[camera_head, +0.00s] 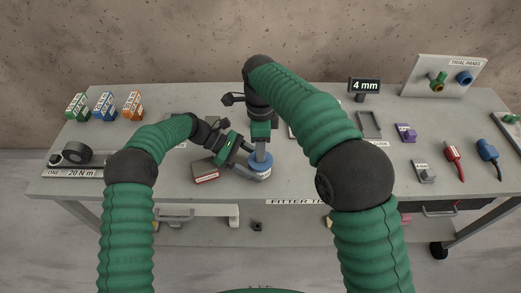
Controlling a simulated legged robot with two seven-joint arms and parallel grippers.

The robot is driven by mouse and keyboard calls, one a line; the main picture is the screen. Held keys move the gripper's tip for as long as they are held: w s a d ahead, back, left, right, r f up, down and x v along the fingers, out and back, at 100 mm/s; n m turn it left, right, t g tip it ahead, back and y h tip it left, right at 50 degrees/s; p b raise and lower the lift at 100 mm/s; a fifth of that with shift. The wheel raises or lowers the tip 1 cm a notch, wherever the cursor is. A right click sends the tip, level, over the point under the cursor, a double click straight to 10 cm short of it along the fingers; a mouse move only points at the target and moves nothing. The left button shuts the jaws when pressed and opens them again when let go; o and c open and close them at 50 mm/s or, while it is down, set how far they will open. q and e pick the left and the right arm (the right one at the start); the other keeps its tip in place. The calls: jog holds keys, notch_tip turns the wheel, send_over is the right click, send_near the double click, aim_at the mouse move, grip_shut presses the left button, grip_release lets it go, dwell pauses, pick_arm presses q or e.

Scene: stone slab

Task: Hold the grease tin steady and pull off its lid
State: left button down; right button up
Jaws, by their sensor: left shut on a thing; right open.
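The grease tin (262,174) is a small blue, round container with a pale label, standing near the front middle of the bench. My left gripper (250,164) comes in from the left and is shut on the tin's side. My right gripper (262,152) points down from above over the tin's top and is open. The lid is mostly hidden by the grippers, and I cannot tell whether the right fingers touch it.
A dark red box (206,173) lies just left of the tin. The grey bench (300,180) has free room right of it. Green, blue and orange boxes (104,106) stand back left. A trial panel (470,72) and a 4 mm display (364,86) stand at the back right.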

notch_tip(320, 180, down, 4)
jog(key=shift+r, duration=0.25)
grip_shut()
dwell(0.5)
